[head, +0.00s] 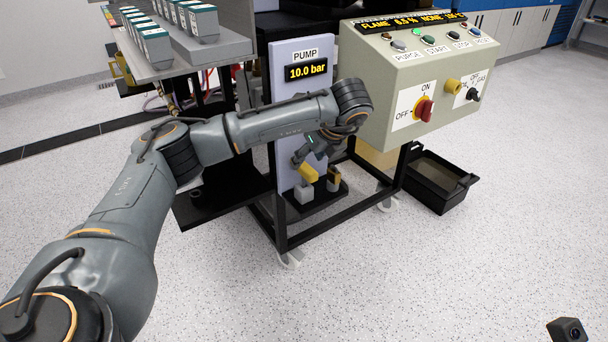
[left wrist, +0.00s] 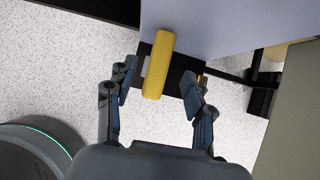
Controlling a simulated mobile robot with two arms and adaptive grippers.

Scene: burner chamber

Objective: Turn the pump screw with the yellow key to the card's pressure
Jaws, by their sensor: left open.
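The yellow key (head: 308,173) stands low in front of the lilac pump panel (head: 286,119), over a small grey block. In the left wrist view the yellow key (left wrist: 158,65) lies between my spread fingers, with a gap on both sides. My left gripper (head: 306,158) is open, just above and around it; the left wrist view shows both fingers (left wrist: 160,82). The pump display (head: 306,71) reads 10.0 bar. I cannot make out the pump screw for certain or read a pressure card. My right gripper is out of view.
A control box (head: 388,95) with a red switch (head: 424,110) overhangs to the right of my left gripper. A brass piece (head: 333,174) stands close beside the key. A black bin (head: 437,182) is on the floor at right. A shelf of cartons (head: 203,45) is at upper left.

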